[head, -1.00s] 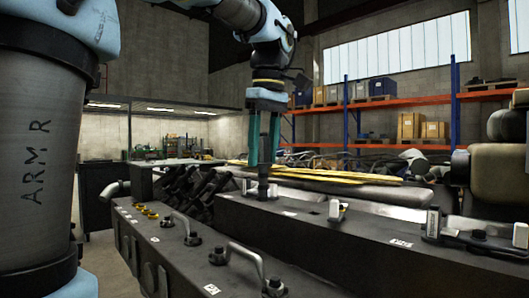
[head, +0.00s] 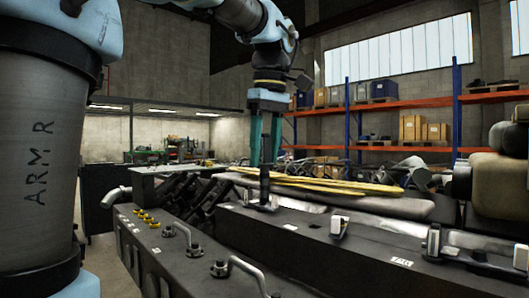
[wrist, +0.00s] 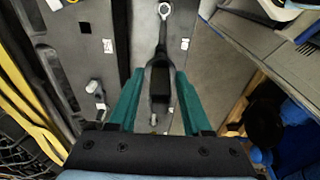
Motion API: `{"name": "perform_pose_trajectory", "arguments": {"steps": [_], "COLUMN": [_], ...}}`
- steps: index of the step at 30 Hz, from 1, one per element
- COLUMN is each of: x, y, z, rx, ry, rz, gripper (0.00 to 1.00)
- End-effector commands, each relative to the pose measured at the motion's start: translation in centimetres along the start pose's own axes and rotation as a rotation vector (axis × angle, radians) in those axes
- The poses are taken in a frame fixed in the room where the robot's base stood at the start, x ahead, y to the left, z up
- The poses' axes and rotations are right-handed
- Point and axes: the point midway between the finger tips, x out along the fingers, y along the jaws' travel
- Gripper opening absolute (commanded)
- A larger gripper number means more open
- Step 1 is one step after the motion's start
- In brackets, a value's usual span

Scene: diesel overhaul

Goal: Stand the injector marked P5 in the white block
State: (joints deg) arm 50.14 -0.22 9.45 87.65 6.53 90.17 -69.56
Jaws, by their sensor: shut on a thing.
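My gripper (head: 266,160) hangs over the long dark engine cover, its two green fingers pointing down. It is shut on a dark, slim upright piece, which looks like an injector (head: 265,188). In the wrist view the dark piece (wrist: 159,85) sits between the green fingers. I cannot read a P5 mark on it. In the head view its lower end is close to the cover's top, and I cannot tell whether it touches. I cannot make out the white block for certain; a small white-faced piece (head: 338,226) stands on the cover to the right.
A nearer dark cover (head: 205,262) carries metal handles (head: 245,270) and several yellow rings (head: 147,217). Yellow strips (head: 330,183) lie behind the gripper. Orange shelves (head: 410,146) stand at the back.

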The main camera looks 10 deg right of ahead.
Motion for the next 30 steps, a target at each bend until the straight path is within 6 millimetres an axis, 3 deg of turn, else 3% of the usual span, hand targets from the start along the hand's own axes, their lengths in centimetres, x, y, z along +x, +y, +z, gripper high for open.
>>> {"name": "perform_pose_trajectory", "arguments": {"steps": [21, 30], "x": [-6.7, -6.7], "y": [0.0, 0.0], "z": [-0.8, -0.8], "rx": [0.000, 0.000], "ry": [0.000, 0.000], "rz": [0.001, 0.001], "gripper": [0.00, 0.00]}}
